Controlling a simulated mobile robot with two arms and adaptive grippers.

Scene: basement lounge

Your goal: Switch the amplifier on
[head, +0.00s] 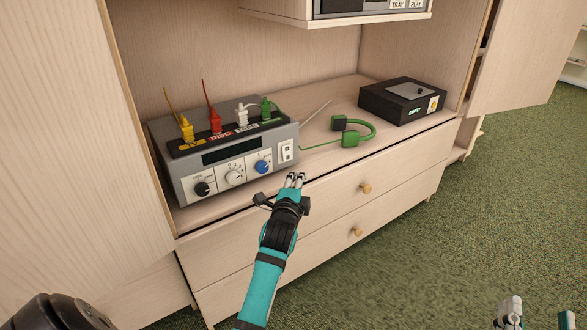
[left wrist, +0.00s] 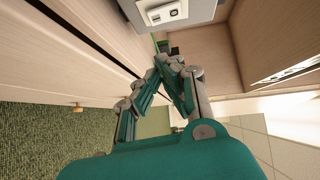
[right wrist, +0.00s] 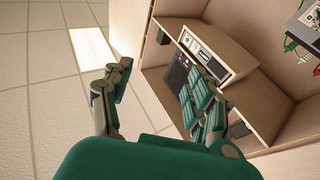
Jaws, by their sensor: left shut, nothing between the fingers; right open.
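The amplifier (head: 228,152) is a grey box on the cabinet top, with a dark display, three knobs and a white switch plate (head: 287,150) at the right end of its front. The plate also shows at the top of the left wrist view (left wrist: 165,13). I cannot tell the switch's position. My left gripper (head: 295,178) is shut and empty, in front of and just below the switch plate, apart from it. It also shows in the left wrist view (left wrist: 168,66). My right gripper (head: 522,312) is open and empty, low at the right, away from the amplifier.
Yellow, red, white and green plugs (head: 214,120) stand on the amplifier's top. A shelf (head: 335,18) hangs above. Drawers with wooden knobs (head: 365,188) are below. The green carpet (head: 460,210) is clear.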

